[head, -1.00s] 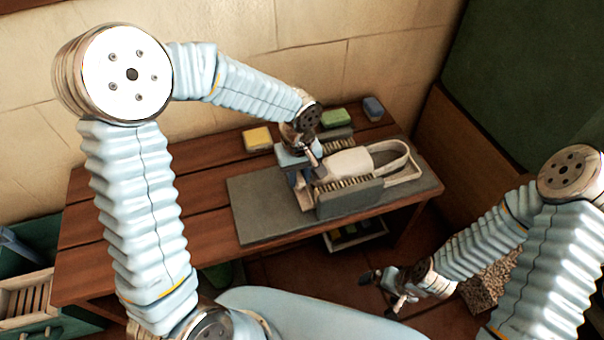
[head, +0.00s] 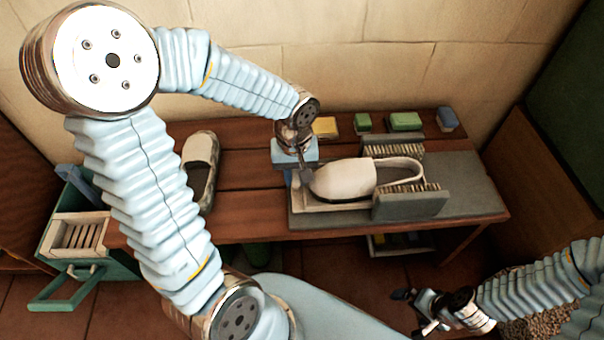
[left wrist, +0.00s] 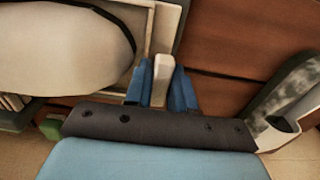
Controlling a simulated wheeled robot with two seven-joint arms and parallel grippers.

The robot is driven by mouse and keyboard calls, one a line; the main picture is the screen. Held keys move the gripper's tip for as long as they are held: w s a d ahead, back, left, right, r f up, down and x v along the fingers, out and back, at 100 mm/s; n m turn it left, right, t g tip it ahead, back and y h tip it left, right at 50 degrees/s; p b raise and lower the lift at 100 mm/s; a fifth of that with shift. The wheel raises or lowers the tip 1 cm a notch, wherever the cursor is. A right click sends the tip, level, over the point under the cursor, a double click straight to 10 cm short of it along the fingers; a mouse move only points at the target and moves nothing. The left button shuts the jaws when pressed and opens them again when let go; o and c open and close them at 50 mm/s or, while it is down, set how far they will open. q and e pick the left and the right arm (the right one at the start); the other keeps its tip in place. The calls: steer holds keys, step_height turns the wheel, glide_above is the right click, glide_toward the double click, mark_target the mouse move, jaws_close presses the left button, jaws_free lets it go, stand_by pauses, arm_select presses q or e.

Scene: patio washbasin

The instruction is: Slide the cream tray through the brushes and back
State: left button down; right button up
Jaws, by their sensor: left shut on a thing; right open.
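The cream tray (head: 345,206) lies on the grey base (head: 470,190) and carries a cream slip-on shoe (head: 345,179). The shoe's toe points left, and its heel half sits between the back brush (head: 395,151) and the front brush (head: 410,203). The tray's left part sticks out left of the brushes. My left gripper (head: 299,178) is at the tray's left end. In the left wrist view its blue fingers (left wrist: 162,88) are shut on the tray's pale handle (left wrist: 163,72). My right gripper (head: 418,312) is open and empty, low at the right, away from the table.
A second, stained shoe (head: 201,165) lies on the wooden table at the left. Yellow, green and blue blocks (head: 404,121) line the back edge by the wall. A green cabinet with an open drawer (head: 75,235) stands at lower left. A low shelf (head: 400,243) shows below the table.

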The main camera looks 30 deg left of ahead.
arm_select(q)
steer(key=shift+s+a, duration=0.1)
steer(key=shift+a, duration=0.15)
steer(key=c, duration=1.3)
jaws_free()
step_height(320, 180, up, 14)
steer(key=shift+f+p, duration=0.1)
steer(key=shift+p, duration=1.1)
